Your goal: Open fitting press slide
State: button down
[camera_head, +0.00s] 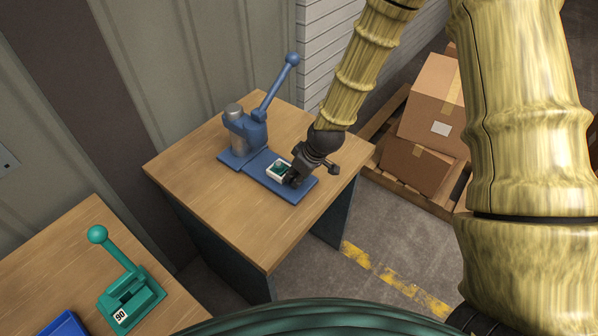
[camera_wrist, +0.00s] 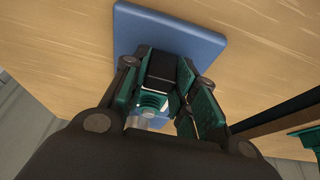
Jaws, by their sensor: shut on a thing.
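The blue fitting press (camera_head: 246,135) stands on the wooden table, with its lever raised toward the upper right. A flat blue plate (camera_head: 302,190) runs from it to the right and toward the front. On this plate a white slide nest (camera_head: 274,171) with a green fitting in it sits clear of the press body. My gripper (camera_head: 293,178) is low over the plate, just right of the nest. In the wrist view its green-padded fingers (camera_wrist: 168,80) are shut on a black block, which looks like the slide's handle (camera_wrist: 162,70). The green fitting (camera_wrist: 152,104) shows just behind it.
A second table at the lower left holds a green lever device (camera_head: 130,295) marked 90 and a blue tray (camera_head: 58,327). Cardboard boxes (camera_head: 433,105) on a pallet stand right of the press table. The table's front part (camera_head: 240,225) is bare.

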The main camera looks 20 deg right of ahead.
jog(key=shift+w+r, duration=0.1)
jog(key=shift+w, duration=0.05)
jog(key=c, duration=1.1)
grip_release()
jog(key=shift+v, duration=6)
